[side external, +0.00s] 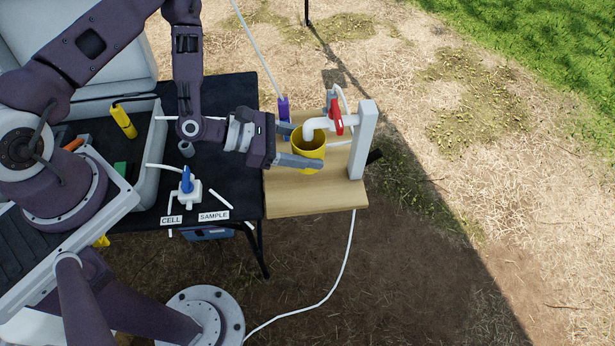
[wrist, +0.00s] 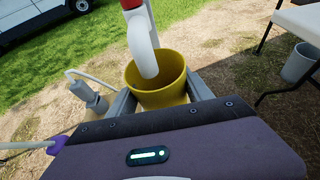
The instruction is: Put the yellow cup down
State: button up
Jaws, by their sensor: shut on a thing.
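The yellow cup (side external: 308,152) is upright between the fingers of my gripper (side external: 304,148), at the wooden board on the right end of the table. My gripper is shut on the cup, one finger on each side. The white tap spout (side external: 320,124) bends down over the cup's mouth. In the wrist view the cup (wrist: 160,94) sits between the fingertips, with the spout (wrist: 144,50) reaching into or just above its opening. Whether the cup's base touches the board is hard to tell.
A red tap handle (side external: 336,117) and a white post (side external: 362,140) stand right beside the cup. A purple clip (side external: 284,106) on a hose is behind it. The wooden board (side external: 300,198) is bare in front. A white fitting with a blue knob (side external: 187,182) stands on the black table, left.

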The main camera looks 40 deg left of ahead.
jog(key=shift+w+a+f+y, duration=0.1)
jog(key=shift+w+a+y, duration=0.1)
jog(key=shift+y, duration=0.1)
notch_tip(320, 180, down, 7)
jog(key=shift+f, duration=0.1)
jog(key=shift+f, duration=0.15)
jog(key=o, duration=1.3)
jog(key=shift+o, duration=0.2)
